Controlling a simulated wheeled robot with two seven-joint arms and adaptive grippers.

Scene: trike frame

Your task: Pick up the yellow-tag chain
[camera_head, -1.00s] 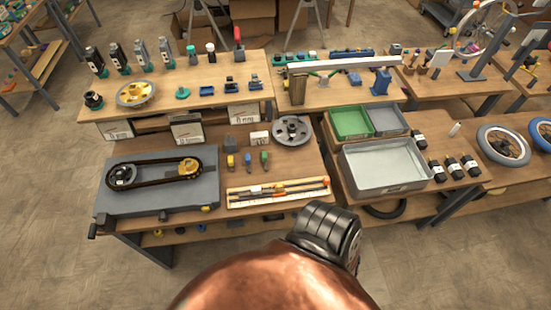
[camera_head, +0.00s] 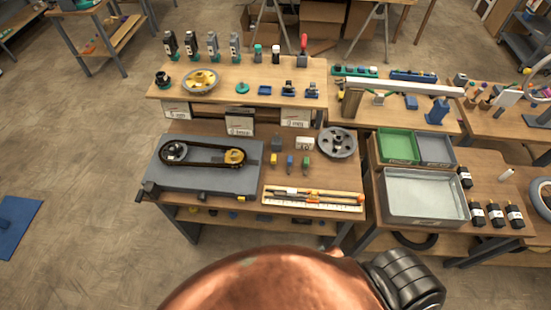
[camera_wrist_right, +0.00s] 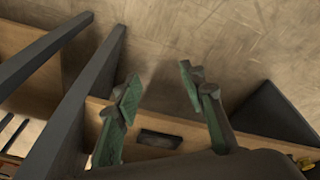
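A dark chain (camera_head: 200,143) runs as a loop around two sprockets on a grey plate on the front bench. The right sprocket (camera_head: 235,157) is yellow and the left one is dark. I cannot make out a yellow tag on this chain. Small yellow and dark items (camera_head: 240,213) sit on the shelf under the bench, too small to identify. In the right wrist view my right gripper (camera_wrist_right: 157,92) is open, with green pads apart and nothing between them. No chain is clear there. My left gripper is in neither view.
The grey plate (camera_head: 210,184) overhangs the bench's front left. A tool tray (camera_head: 310,199), a grey wheel (camera_head: 337,143) and a grey bin (camera_head: 425,197) lie to its right. Dark legs (camera_wrist_right: 75,110) and a wooden board (camera_wrist_right: 185,132) are close to my right gripper.

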